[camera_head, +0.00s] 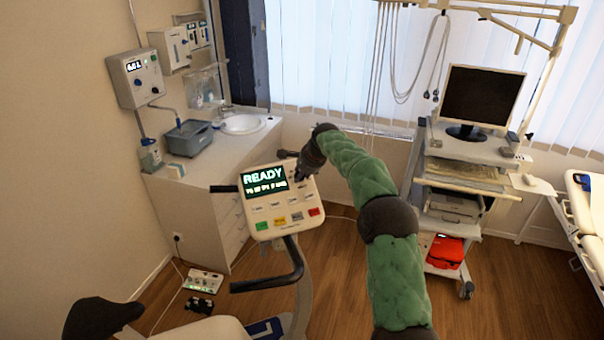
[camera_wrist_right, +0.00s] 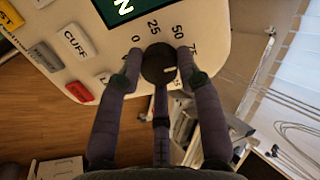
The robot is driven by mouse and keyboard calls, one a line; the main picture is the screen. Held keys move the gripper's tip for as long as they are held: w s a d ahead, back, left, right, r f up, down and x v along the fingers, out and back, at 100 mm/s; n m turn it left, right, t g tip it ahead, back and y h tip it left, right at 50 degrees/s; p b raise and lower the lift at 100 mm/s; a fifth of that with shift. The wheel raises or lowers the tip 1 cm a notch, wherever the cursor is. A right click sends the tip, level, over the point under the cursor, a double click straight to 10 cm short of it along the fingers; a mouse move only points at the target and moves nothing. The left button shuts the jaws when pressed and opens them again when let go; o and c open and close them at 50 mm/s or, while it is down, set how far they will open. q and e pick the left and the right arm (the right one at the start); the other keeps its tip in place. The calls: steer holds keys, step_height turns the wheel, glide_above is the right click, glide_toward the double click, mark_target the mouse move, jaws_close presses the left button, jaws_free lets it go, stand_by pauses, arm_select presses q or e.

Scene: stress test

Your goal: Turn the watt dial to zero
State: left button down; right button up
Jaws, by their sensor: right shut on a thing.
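The console (camera_head: 281,228) is a white panel tilted on an exercise bike, with a screen (camera_head: 264,185) reading READY and coloured buttons below it. The watt dial (camera_wrist_right: 158,63) is a dark round knob on the panel, with 0, 25, 50 and 75 printed around it. Its white mark sits at the knob's lower right in the right wrist view, away from the 0. My right gripper (camera_head: 302,176) is at the console's upper right, and its fingers (camera_wrist_right: 160,70) are closed around the knob. In the head view the gripper hides most of the dial.
Black handlebars (camera_head: 268,284) stick out below the console. A counter with a sink (camera_head: 243,124) stands behind to the left. A cart with a monitor (camera_head: 482,97) stands at the right, with a bed (camera_head: 590,225) beyond it. A control box (camera_head: 203,281) lies on the floor.

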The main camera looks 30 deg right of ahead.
steer(key=shift+n, duration=0.3)
steer(key=shift+n+p, duration=0.5)
steer(key=shift+n, duration=0.2)
steer(key=shift+n+h+p, duration=0.3)
steer(key=shift+n+p, duration=0.1)
steer(key=shift+n, duration=0.8)
steer(key=n, duration=0.2)
steer(key=shift+w+a+n+g, duration=0.1)
steer(key=shift+n+g, duration=0.2)
steer(key=n, duration=0.2)
steer(key=shift+n+h, duration=0.3)
steer(key=n+h, duration=0.1)
steer(key=n, duration=0.5)
steer(key=shift+a, duration=0.15)
steer(key=n+b, duration=0.1)
steer(key=n, duration=0.2)
steer(key=shift+f+n, duration=0.1)
steer(key=shift+n, duration=0.2)
steer(key=shift+a+n+h, duration=0.1)
steer(key=shift+n+h, duration=0.2)
steer(key=shift+n, duration=1.6)
